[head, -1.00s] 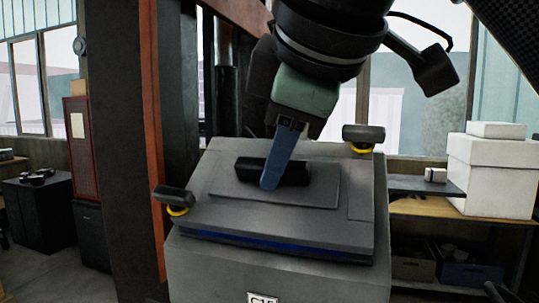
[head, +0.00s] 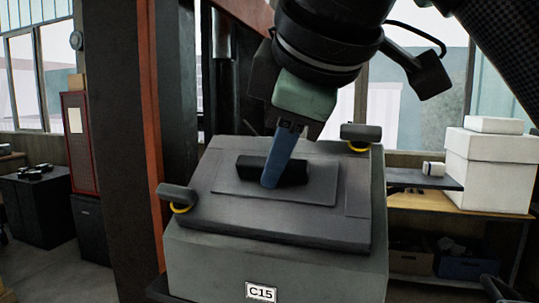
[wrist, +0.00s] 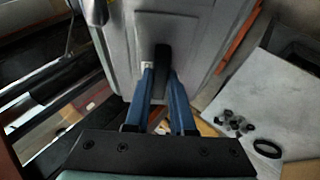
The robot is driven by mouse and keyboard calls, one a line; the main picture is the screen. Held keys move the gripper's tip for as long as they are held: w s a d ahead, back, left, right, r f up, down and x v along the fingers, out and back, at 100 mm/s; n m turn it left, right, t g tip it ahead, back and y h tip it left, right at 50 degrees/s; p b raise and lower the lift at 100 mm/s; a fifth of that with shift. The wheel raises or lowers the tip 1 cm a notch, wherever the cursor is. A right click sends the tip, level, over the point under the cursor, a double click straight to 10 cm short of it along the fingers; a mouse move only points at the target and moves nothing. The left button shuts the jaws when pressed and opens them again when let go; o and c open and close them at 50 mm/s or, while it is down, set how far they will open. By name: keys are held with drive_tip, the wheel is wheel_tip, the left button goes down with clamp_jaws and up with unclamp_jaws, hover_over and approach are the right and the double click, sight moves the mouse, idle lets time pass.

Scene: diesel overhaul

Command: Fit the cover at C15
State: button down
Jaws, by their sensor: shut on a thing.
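The cover (head: 300,222) is a dark grey plate with a raised middle panel and a black bar handle (head: 292,172). It lies over the top of the grey housing (head: 205,262), which bears the label C15 (head: 261,292). In the head view it looks seated or very nearly so, with no clear gap at the front edge. My gripper (head: 271,181) is shut on the handle with its blue fingers. The wrist view shows the fingers (wrist: 165,72) at the handle and the cover (wrist: 205,35) beyond. The far edge is partly hidden by my arm.
Two black knobs with yellow rings stand at the left (head: 176,197) and far right (head: 361,135) of the cover. A dark post (head: 130,150) rises at left. White boxes (head: 487,170) stand on the right bench. Small dark parts (wrist: 235,123) lie on a pale surface.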

drive_tip(key=c, duration=0.7)
unclamp_jaws()
drive_tip(key=shift+f, duration=0.1)
